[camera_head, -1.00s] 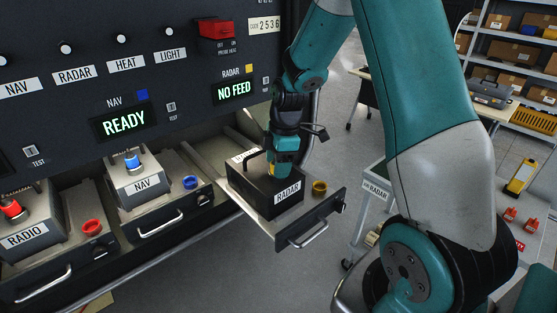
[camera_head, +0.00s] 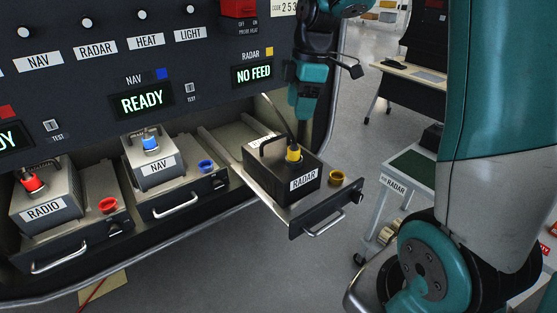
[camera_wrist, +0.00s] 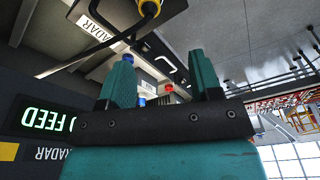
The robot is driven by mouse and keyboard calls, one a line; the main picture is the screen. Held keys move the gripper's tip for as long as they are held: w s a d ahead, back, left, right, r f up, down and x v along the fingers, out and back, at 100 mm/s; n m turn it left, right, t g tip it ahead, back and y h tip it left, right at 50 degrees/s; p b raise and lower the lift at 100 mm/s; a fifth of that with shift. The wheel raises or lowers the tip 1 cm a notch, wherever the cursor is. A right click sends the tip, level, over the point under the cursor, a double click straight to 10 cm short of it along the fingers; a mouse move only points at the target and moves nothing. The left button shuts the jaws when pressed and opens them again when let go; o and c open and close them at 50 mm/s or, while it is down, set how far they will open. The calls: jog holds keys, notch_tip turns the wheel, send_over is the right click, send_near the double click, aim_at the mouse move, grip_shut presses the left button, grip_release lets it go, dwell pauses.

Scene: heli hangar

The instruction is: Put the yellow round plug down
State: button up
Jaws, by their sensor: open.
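The yellow round plug (camera_head: 293,153) sits upright on top of the black RADAR box (camera_head: 283,176), with a dark cable running up behind it. It also shows at the top edge of the wrist view (camera_wrist: 150,6). My gripper (camera_head: 303,112) is above and behind the plug, apart from it. In the wrist view its two teal fingers (camera_wrist: 160,85) are spread with nothing between them. The RADAR box rests on a pulled-out drawer tray (camera_head: 318,218). A yellow ring socket (camera_head: 336,177) is at the tray's right side, empty.
The panel display (camera_head: 254,73) reads NO FEED under RADAR. To the left, the NAV box (camera_head: 150,162) with a blue plug and the RADIO box (camera_head: 45,200) with a red plug stand in their drawers. A RADAR cart (camera_head: 410,165) stands to the right.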

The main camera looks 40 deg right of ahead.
jog(key=s+a+m+y, duration=0.2)
jog(key=s+a+m, duration=0.4)
jog(key=s+a, duration=1.5)
jog(key=shift+a+r+g+y, duration=0.3)
jog(key=shift+a+r, duration=0.1)
jog(key=shift+a, duration=0.2)
